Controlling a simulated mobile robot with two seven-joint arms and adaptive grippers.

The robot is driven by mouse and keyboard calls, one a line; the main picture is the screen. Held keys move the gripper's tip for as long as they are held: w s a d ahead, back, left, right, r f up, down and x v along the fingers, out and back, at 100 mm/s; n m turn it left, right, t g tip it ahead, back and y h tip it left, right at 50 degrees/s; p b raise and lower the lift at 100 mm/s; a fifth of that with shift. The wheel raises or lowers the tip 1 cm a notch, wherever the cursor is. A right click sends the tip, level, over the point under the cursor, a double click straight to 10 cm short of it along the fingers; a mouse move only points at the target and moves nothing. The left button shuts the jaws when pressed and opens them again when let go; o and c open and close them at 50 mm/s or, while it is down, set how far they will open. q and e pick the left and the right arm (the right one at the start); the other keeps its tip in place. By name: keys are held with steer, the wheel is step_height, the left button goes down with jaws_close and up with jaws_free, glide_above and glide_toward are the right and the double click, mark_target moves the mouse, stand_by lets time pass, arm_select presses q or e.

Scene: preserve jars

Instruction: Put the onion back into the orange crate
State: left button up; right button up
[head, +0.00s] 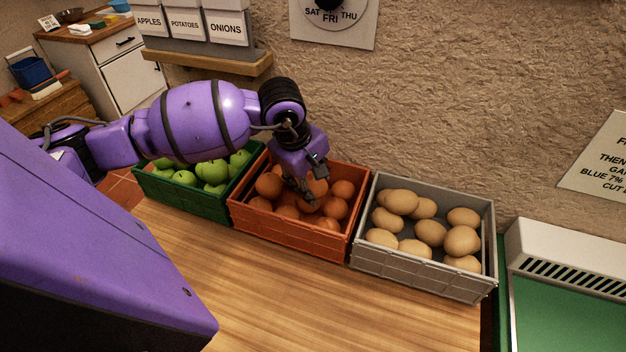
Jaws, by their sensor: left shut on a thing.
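The orange crate (284,236) stands on the wooden counter between two other crates. Several round orange-brown onions (269,185) lie in it. My left gripper (307,196) reaches down from above into the orange crate, its fingers among the onions. It is shut on an onion (317,187), partly hidden by the fingers; I cannot tell whether this onion touches those around it. My right gripper is not in view.
A green crate (188,199) of green apples stands to the left, and a grey crate (415,279) of potatoes to the right. The wooden counter (270,300) in front is clear. A rough wall rises close behind, with a labelled shelf (210,62) above.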

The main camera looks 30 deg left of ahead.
arm_select(q)
steer(key=o, duration=1.2)
steer(key=shift+f, duration=0.15)
steer(key=shift+r, duration=0.4)
steer(key=v, duration=1.1)
steer(key=shift+s+r, duration=0.2)
steer(key=shift+r, duration=0.1)
